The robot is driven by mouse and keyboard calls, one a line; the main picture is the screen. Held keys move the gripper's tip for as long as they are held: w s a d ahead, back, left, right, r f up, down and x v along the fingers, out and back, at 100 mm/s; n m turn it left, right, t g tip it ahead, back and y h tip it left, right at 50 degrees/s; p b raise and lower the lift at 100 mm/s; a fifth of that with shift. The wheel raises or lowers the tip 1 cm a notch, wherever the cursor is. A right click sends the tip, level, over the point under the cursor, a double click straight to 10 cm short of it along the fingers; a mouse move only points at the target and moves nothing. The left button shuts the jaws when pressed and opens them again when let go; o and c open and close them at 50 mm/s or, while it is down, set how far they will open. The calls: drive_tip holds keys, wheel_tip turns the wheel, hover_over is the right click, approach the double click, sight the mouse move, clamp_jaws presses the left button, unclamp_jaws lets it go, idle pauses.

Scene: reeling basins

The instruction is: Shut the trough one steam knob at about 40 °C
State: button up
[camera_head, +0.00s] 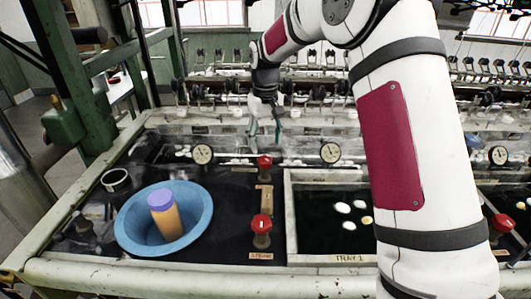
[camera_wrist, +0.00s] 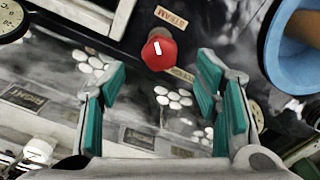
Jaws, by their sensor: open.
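In the head view a red knob (camera_head: 261,224) stands at the front of the black bench top, with a STEAM plate (camera_head: 261,256) before it. A second red knob (camera_head: 264,162) stands behind it. The wrist view shows one red knob (camera_wrist: 159,49) with a white mark, near a STEAM plate (camera_wrist: 172,18); I cannot tell which of the two it is. Round gauges (camera_head: 202,154) and (camera_head: 330,152) stand at the back; their readings are too small to tell. My gripper (camera_head: 264,137) is open and empty above the rear knob; its fingers (camera_wrist: 160,90) are apart, and the knob appears beyond them.
A blue basin (camera_head: 130,232) holding an orange bottle with a purple cap (camera_head: 163,214) sits at the left. A trough (camera_head: 291,225) with white cocoons lies right of the knobs. Another red knob (camera_head: 501,224) is far right. Reeling machinery lines the back.

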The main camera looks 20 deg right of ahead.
sight(266, 159)
drive_tip(key=shift+r, duration=2.8)
idle(5.2)
